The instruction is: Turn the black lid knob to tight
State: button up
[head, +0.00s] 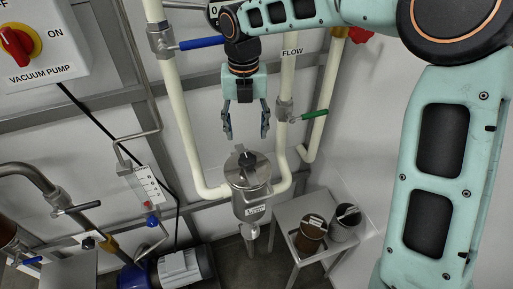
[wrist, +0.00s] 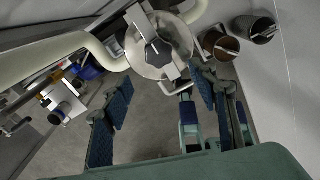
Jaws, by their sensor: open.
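The black lid knob (head: 248,159) sits on the round metal lid of a small steel tank (head: 251,206) in the head view. In the wrist view the knob (wrist: 158,51) shows as a lobed black shape on the lid (wrist: 178,38), with a metal bar across the lid beside it. My gripper (head: 246,137) points down above the lid, its two fingers spread apart with nothing between them. In the wrist view my gripper's fingers (wrist: 160,88) are wide apart, and the knob lies beyond them toward the top. The fingers are apart from the knob.
Cream pipes (head: 180,120) flank the tank on both sides. A blue-handled valve (head: 200,43) and a green-handled valve (head: 307,116) are close to my gripper. A blue pump (head: 135,277) is at lower left.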

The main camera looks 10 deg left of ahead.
aim_at(247, 158)
notch_tip(247, 158, down, 11)
jog(key=shift+r, duration=0.15)
dwell(0.4)
jog(key=shift+w, duration=0.1)
jog(key=c, duration=1.2)
jog(key=shift+o, duration=0.2)
